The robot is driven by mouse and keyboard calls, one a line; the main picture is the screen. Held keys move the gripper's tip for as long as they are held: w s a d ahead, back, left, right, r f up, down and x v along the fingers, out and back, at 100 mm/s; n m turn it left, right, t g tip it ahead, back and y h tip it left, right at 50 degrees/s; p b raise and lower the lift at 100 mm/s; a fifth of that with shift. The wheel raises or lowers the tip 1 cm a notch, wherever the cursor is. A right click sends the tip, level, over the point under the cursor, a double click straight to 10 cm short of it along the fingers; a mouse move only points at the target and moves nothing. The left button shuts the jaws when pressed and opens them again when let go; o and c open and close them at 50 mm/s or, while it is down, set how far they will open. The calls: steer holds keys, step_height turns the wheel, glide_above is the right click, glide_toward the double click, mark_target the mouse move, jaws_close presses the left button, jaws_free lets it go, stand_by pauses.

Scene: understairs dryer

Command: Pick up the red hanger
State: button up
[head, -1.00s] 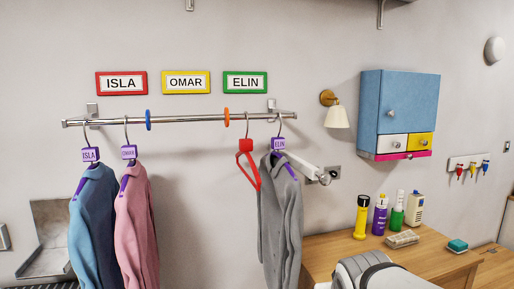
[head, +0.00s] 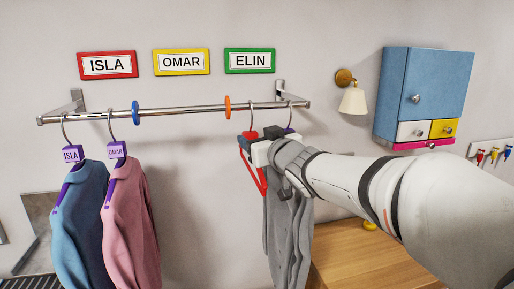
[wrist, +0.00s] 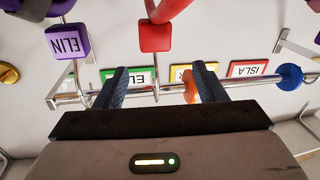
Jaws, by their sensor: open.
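The red hanger (head: 263,180) hangs by its metal hook from the rail, between the orange ring and the grey garment. Its red block (wrist: 156,36) and hook stem show in the wrist view, which is upside down. My gripper (wrist: 162,86) is open there, with one dark finger on each side of the hanger's stem and a gap to both. In the head view my gripper (head: 252,142) is at the hanger's top and partly hides it.
The rail (head: 180,112) runs across the wall. The ELIN purple hanger (wrist: 67,41) with a grey garment (head: 288,235) hangs close on the right. A blue garment (head: 80,220) and pink garment (head: 131,220) hang at left. A lamp (head: 353,100) and blue cabinet (head: 430,85) are right.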

mark_target(251, 131)
steer(key=x, duration=0.2)
steer(key=p+x, duration=0.1)
steer(key=x, duration=0.2)
steer(key=shift+w+d+f, duration=0.15)
steer(key=shift+w+f, duration=0.05)
steer(key=shift+w, duration=0.35)
steer(key=shift+s, duration=0.1)
steer(key=shift+c, duration=0.2)
steer(key=c, duration=1.3)
steer(key=shift+r, duration=0.15)
